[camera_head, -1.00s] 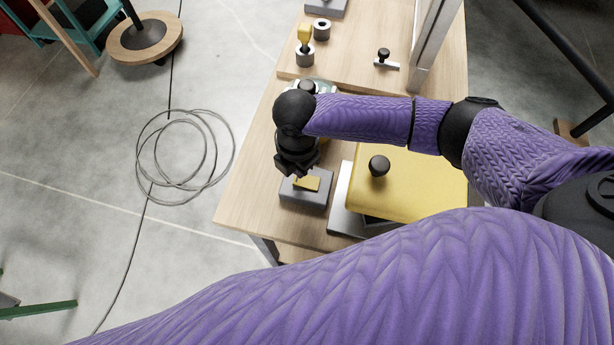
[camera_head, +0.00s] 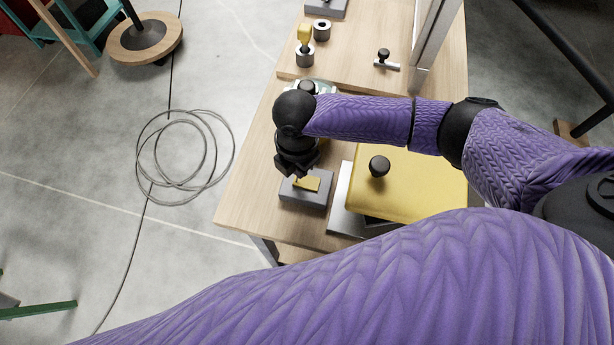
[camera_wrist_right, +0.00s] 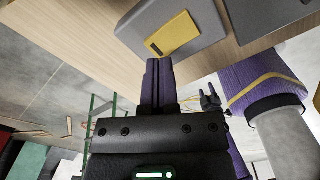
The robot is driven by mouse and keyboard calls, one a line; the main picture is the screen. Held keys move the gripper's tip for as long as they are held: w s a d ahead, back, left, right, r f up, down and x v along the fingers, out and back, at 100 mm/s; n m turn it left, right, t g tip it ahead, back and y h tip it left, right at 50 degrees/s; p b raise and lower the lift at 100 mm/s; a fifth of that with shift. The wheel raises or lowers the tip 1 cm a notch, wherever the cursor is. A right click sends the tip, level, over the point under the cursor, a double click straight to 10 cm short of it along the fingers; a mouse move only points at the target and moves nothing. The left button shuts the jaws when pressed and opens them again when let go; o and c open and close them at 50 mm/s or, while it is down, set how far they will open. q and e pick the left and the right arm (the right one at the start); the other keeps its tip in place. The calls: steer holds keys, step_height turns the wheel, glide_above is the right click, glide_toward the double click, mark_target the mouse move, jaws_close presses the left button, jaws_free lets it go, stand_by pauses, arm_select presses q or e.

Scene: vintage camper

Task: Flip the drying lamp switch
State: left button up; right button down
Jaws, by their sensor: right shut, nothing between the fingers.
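The switch is a grey box (camera_head: 292,194) with a yellow rocker (camera_head: 308,184) on top, at the front left of the wooden table. My right gripper (camera_head: 290,172) is at the far left edge of this box, its tips low beside the rocker. In the right wrist view the shut fingers (camera_wrist_right: 159,63) point at the grey box (camera_wrist_right: 211,22) and yellow rocker (camera_wrist_right: 174,34). They hold nothing. The fingertips are close to the box edge; I cannot tell whether they touch.
A yellow-topped press (camera_head: 410,190) with a black knob stands right of the switch. Behind are a grey cylinder with a yellow top (camera_head: 304,50), another ring-shaped cylinder (camera_head: 321,30) and a black-knobbed clamp (camera_head: 385,60). A cable coil (camera_head: 180,160) lies on the floor at left.

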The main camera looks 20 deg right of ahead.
arm_select(q)
steer(key=shift+d, duration=0.4)
steer(key=shift+a+f, duration=0.15)
steer(key=shift+a, duration=0.05)
arm_select(e)
steer(key=shift+f, duration=0.3)
arm_select(q)
steer(key=shift+a+f+b, duration=0.1)
steer(key=shift+a+b, duration=0.15)
steer(key=shift+b, duration=0.05)
arm_select(e)
steer(key=shift+f, duration=0.2)
arm_select(q)
steer(key=shift+s+d+f+b, duration=0.1)
steer(key=shift+d+f+b, duration=0.25)
steer(key=shift+d, duration=0.1)
arm_select(e)
steer(key=shift+f, duration=0.5)
